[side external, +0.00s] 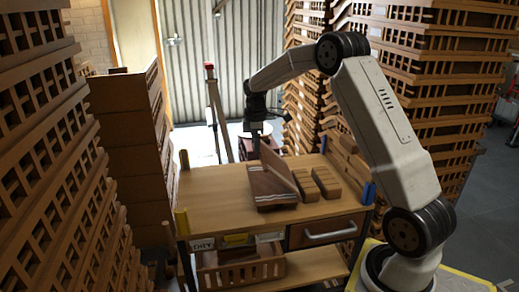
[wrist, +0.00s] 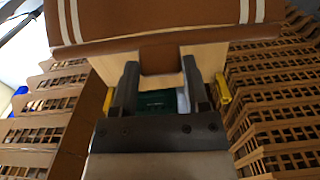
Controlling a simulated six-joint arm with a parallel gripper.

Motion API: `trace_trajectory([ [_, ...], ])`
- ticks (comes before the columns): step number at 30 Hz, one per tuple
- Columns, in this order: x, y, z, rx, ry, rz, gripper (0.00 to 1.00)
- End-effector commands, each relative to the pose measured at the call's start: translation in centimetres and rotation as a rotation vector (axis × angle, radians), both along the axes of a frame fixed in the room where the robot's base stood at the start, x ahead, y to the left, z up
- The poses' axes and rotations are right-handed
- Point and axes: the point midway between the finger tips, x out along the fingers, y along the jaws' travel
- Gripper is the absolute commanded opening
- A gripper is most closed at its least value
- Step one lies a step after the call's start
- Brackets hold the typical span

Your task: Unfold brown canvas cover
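The brown canvas cover (side external: 268,188) lies on the wooden cart top, with white stripes on its dark brown face. A lighter flat panel (side external: 280,167) stands tilted along its right side. My gripper (side external: 256,147) is at the far end of the cover, pointing down near the top of that panel. In the wrist view the striped brown cover (wrist: 160,22) fills the top, and a brown tab (wrist: 161,58) sits between my fingertips (wrist: 160,66).
Two wooden blocks (side external: 317,184) lie right of the cover on the cart top (side external: 220,198). A yellow post (side external: 182,222) and a blue post (side external: 368,193) stand at its corners. Tall crate stacks (side external: 60,170) flank the cart. The left part of the top is clear.

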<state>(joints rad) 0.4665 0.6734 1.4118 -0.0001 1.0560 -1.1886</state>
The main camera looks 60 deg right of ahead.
Motion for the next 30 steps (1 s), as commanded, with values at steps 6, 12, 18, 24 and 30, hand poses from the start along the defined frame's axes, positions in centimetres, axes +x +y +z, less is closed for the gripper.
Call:
trace_trajectory([
  [6, -0.1, -0.1, 0.1, 0.000, 0.000, 0.000, 0.54],
  [12, -0.1, -0.1, 0.1, 0.000, 0.000, 0.000, 0.54],
  [18, -0.6, -0.6, 0.6, 0.000, 0.000, 0.000, 0.54],
  [24, -1.3, -1.1, 1.2, 0.000, 0.000, -0.001, 0.54],
  [30, -2.0, -1.8, 1.9, 0.001, 0.001, 0.000, 0.54],
])
